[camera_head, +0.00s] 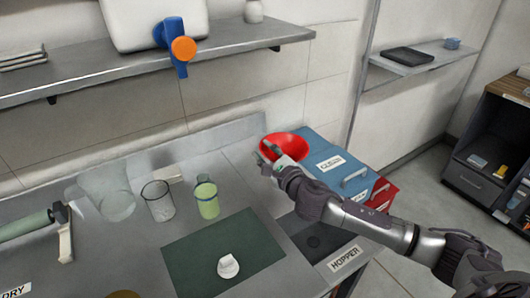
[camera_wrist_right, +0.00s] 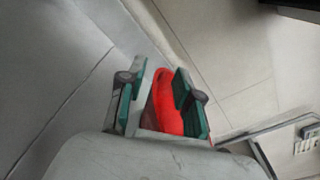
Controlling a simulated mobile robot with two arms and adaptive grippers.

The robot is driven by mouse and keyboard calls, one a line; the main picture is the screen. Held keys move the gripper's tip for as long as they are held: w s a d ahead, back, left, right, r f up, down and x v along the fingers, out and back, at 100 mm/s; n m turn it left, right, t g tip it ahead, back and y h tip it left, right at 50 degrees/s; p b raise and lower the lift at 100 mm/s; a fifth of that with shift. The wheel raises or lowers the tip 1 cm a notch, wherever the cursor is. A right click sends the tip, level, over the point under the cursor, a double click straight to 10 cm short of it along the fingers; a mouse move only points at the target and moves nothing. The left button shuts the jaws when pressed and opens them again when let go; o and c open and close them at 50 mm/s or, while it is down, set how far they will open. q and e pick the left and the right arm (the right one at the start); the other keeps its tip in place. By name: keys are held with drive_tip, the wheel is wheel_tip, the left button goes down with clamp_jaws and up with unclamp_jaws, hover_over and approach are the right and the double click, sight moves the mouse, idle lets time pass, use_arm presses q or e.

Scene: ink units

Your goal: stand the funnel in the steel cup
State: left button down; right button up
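My right gripper (camera_head: 270,152) is at the funnel's near left rim. In the right wrist view the fingers (camera_wrist_right: 160,100) are apart, with part of the red funnel (camera_wrist_right: 170,95) showing between and beyond them; contact cannot be made out. I cannot pick out the steel cup with certainty.
A large translucent vessel (camera_head: 107,192), a dark-rimmed glass beaker (camera_head: 158,202) and a green bottle (camera_head: 206,200) stand on the bench. A white piece (camera_head: 228,266) lies on the dark green mat (camera_head: 190,258). A HOPPER label (camera_head: 345,258) is at the right. A shelf (camera_head: 110,66) overhangs the back.

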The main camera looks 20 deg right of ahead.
drive_tip(key=shift+r, duration=0.15)
drive_tip(key=shift+s+r, duration=0.1)
drive_tip(key=shift+r, duration=0.1)
drive_tip(key=s+d+b, duration=0.1)
drive_tip(key=s, duration=1)
drive_tip(key=shift+s+r, duration=0.3)
drive_tip(key=shift+s, duration=0.1)
